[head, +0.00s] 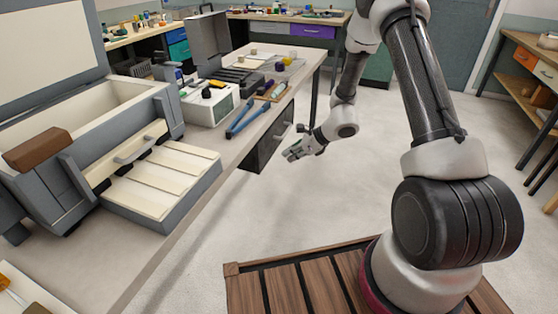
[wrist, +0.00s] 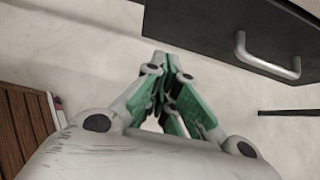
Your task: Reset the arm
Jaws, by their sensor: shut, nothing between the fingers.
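My gripper (head: 290,154) hangs in free air beside the front edge of the workbench, near the dark drawer under it. In the wrist view my gripper (wrist: 163,58) has its green-padded fingers together at the tips, with nothing between them. My arm reaches from the right of the head view, bent down toward the bench's side. No glass rods can be made out clearly.
The workbench (head: 205,160) carries an open grey case (head: 40,110), a white device (head: 210,104) and blue-handled tool (head: 246,118). The dark drawer (head: 270,138) has a metal handle (wrist: 268,60) close to my gripper. The floor (head: 220,225) beside the bench is clear.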

